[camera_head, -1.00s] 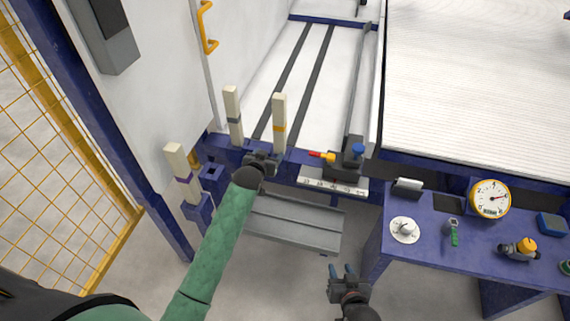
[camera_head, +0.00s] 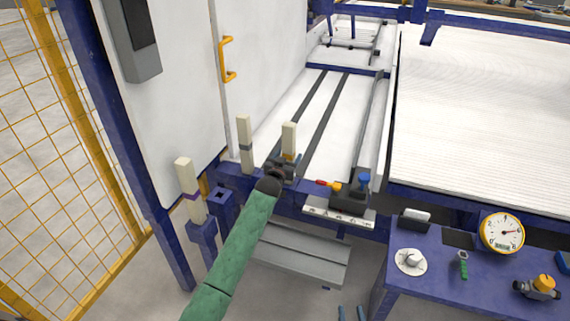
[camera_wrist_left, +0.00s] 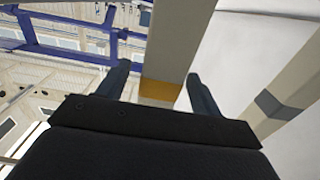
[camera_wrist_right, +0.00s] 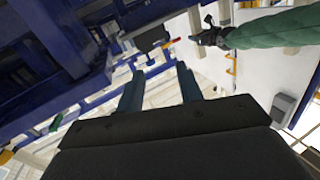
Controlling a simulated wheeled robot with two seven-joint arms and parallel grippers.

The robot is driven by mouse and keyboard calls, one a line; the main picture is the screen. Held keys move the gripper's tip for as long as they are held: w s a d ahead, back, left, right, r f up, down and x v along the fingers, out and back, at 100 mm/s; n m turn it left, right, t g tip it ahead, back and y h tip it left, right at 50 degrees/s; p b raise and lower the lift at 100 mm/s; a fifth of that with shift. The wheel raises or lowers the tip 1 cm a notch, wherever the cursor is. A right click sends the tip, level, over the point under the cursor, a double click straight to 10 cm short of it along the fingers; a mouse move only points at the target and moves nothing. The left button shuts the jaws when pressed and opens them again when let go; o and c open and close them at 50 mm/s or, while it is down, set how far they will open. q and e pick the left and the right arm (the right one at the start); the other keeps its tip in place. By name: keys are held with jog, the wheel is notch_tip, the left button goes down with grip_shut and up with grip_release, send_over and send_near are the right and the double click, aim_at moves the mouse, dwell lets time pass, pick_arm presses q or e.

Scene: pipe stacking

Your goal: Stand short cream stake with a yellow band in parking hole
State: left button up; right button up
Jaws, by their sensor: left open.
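The cream stake with a yellow band (camera_head: 289,138) stands upright at the blue rail, the rightmost of three stakes. My left gripper (camera_head: 284,166) is at its band. In the left wrist view the stake (camera_wrist_left: 178,40) with its yellow band (camera_wrist_left: 160,90) is between the open fingers (camera_wrist_left: 155,90), with gaps visible on both sides. The stake's lower end is hidden behind my gripper in the head view. An empty square blue socket (camera_head: 221,194) is left of the grey-banded stake. My right gripper (camera_head: 351,312) is open and empty at the bottom edge.
A grey-banded cream stake (camera_head: 245,135) stands just left of the yellow-banded one. A purple-banded stake (camera_head: 187,178) stands in a blue holder further left. A black block with red and blue knobs (camera_head: 350,198) is to the right. A blue bench (camera_head: 440,275) carries a gauge (camera_head: 502,233).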

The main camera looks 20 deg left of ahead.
pick_arm(q)
jog(key=shift+w, duration=1.55)
pick_arm(e)
jog(key=shift+t, duration=0.7)
jog(key=shift+w+r, duration=0.2)
jog(key=shift+r, duration=0.8)
jog(key=shift+w+r, duration=0.15)
jog(key=shift+r, duration=0.85)
